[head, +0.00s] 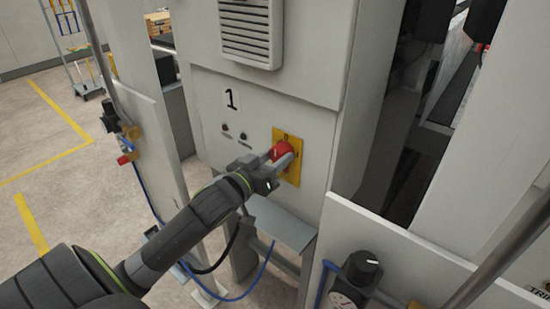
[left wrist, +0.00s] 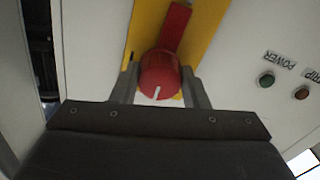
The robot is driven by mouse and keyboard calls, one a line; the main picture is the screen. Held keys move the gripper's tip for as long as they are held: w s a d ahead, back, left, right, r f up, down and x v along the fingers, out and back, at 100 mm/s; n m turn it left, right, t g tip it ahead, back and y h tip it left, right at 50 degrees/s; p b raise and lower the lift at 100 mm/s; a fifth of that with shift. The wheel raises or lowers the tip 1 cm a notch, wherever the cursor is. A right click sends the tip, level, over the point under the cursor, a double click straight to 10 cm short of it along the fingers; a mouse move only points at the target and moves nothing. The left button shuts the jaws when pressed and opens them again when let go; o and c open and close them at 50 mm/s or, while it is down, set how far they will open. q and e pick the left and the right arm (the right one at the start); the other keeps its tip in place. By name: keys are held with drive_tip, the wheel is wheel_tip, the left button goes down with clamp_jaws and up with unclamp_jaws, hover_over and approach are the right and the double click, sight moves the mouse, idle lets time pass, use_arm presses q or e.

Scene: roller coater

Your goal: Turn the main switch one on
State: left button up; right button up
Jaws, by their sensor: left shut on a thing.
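The main switch one is a red rotary knob (head: 281,151) on a yellow plate (head: 292,180), set in the grey cabinet front below and right of a label "1" (head: 231,99). In the left wrist view the red knob (left wrist: 159,74) shows a white mark on its face and a red bar running up behind it over the yellow plate (left wrist: 147,22). My left gripper (head: 279,162) is shut on the knob. In the left wrist view its two fingers (left wrist: 160,85) stand on either side of the knob. My right gripper is not in view.
Two small indicators (head: 234,131) sit left of the plate; the left wrist view shows a green one (left wrist: 266,80) and a red one (left wrist: 302,93). A vent (head: 251,32) is above. A pressure gauge (head: 345,302) with a black knob stands at the lower right. Blue hoses hang below.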

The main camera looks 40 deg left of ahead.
use_arm(q)
drive_tip(key=m, duration=0.3)
drive_tip(key=shift+m+p, duration=0.3)
drive_tip(key=m, duration=0.4)
drive_tip(key=shift+a+m, duration=0.1)
drive_tip(key=shift+m, duration=0.2)
drive_tip(key=m+b, duration=0.1)
drive_tip(key=m, duration=0.3)
drive_tip(key=shift+a+m+b, duration=0.1)
drive_tip(key=shift+m+b, duration=0.7)
drive_tip(key=shift+m, duration=2)
drive_tip(key=o, duration=1)
drive_tip(key=shift+r, duration=0.1)
